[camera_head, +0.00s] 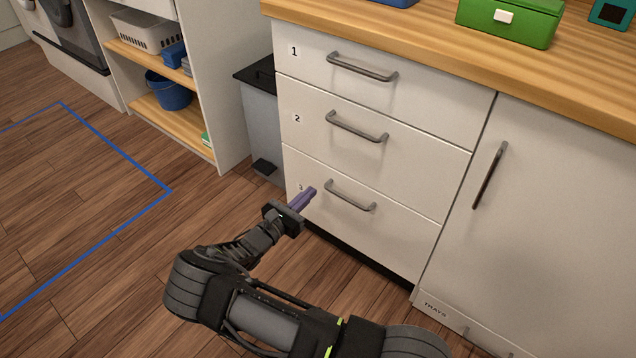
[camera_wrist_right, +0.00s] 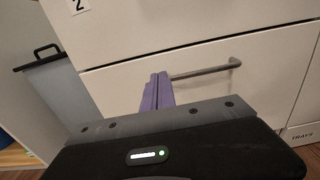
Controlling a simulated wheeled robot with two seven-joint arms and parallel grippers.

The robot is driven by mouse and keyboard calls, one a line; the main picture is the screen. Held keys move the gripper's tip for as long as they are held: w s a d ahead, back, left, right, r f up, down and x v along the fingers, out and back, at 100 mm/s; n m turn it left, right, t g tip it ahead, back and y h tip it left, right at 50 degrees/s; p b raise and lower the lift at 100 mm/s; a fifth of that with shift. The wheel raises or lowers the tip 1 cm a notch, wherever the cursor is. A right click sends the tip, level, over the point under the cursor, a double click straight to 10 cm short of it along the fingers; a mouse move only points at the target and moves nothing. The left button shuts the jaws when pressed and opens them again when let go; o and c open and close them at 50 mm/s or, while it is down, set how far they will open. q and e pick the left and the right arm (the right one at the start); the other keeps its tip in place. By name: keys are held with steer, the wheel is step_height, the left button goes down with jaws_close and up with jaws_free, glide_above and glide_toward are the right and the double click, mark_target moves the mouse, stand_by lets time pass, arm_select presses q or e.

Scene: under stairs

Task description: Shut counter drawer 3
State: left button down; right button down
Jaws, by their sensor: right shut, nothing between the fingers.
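Counter drawer 3 (camera_head: 385,230) is the lowest of the white drawers under the wooden counter. Its front looks flush with the drawers above. Its grey bar handle (camera_head: 350,196) also shows in the right wrist view (camera_wrist_right: 205,72). My right gripper (camera_head: 305,198) is shut and empty, with its purple fingers in front of the drawer's left part, left of the handle and over part of the number 3. In the right wrist view the closed fingers (camera_wrist_right: 157,92) point at the drawer front; I cannot tell whether they touch it. My left gripper is not in view.
Drawer 1 (camera_head: 420,105) and drawer 2 (camera_head: 410,165) above look shut. A grey bin (camera_head: 262,125) stands left of the drawers, beside an open shelf (camera_head: 222,90). A cupboard door (camera_head: 560,210) is on the right. Wooden floor (camera_head: 90,250) at left is clear, with blue tape lines.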

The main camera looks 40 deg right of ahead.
steer(key=v, duration=0.6)
steer(key=shift+p, duration=0.35)
